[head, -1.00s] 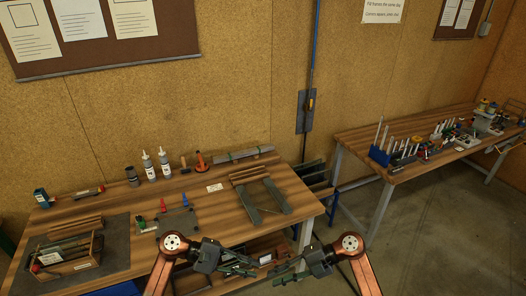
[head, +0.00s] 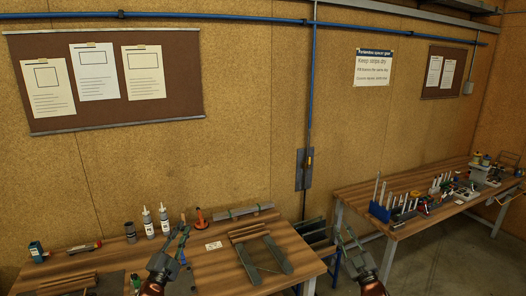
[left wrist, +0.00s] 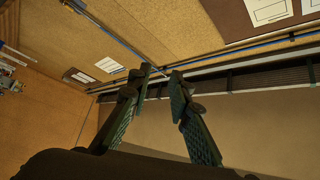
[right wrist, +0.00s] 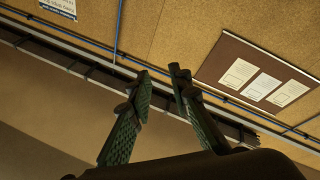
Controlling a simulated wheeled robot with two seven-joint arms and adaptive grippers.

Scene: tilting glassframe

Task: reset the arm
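My left gripper (head: 179,233) is raised at the front edge of the near workbench, its fingers pointing up, just in front of the small tools. My right gripper (head: 343,234) is raised to the right of that bench, over the gap between the benches, also pointing up. In the left wrist view the left gripper (left wrist: 160,72) has its fingers apart with nothing between them. In the right wrist view the right gripper (right wrist: 160,72) also has its fingers apart and empty. Most of both arms is below the head view.
The near workbench (head: 215,277) holds bottles (head: 148,222), a grey frame piece (head: 277,255) with wooden strips, and a bundle of bars (head: 243,211). A second bench (head: 362,192) with tool racks stands at the right. The wall carries notice boards (head: 185,60).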

